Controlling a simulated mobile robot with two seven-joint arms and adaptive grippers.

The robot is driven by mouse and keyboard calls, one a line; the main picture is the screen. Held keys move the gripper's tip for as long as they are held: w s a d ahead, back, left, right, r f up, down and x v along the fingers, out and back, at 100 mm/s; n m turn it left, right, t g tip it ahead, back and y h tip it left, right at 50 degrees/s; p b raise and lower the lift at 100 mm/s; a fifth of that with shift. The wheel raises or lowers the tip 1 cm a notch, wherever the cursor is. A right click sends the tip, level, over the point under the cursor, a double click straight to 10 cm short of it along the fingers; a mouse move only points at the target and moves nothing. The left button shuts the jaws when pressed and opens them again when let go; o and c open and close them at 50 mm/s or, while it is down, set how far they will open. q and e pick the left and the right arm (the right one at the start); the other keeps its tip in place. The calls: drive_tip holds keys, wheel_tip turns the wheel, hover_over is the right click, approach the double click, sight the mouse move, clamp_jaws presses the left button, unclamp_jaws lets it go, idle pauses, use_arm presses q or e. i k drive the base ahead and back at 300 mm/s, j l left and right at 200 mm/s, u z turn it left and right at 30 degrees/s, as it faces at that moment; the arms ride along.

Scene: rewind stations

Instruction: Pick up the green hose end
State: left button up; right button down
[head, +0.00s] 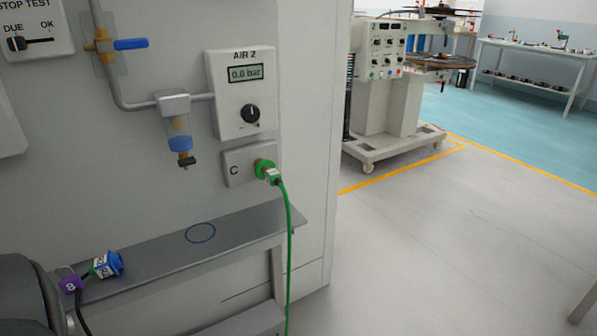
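The green hose end (267,170) sits at the port of the panel marked C (236,170), on the grey wall. It carries a small pale tag. Its green hose (290,235) hangs down past the front of the grey shelf (245,228) and leaves the picture at the bottom. Neither of my grippers shows in the head view.
On the shelf, a blue connector (112,263) lies beside a purple tag marked B (71,285). An AIR 2 box (241,93) reads 0.0 bar. A blue-handled valve (130,44) is at upper left. Open floor (430,255) lies right of the cabinet.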

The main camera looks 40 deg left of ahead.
sight(274, 177)
drive_tip(key=i+l+u, duration=0.1)
drive_tip(key=u, duration=0.65)
drive_tip(key=i+l+u, duration=0.1)
drive_tip(key=u, duration=0.25)
drive_tip(key=i+l+u, duration=0.15)
drive_tip(key=l+u, duration=0.15)
drive_tip(key=l, duration=0.3)
drive_tip(key=l+u, duration=0.3)
drive_tip(key=l, duration=0.3)
drive_tip(key=i, duration=0.05)
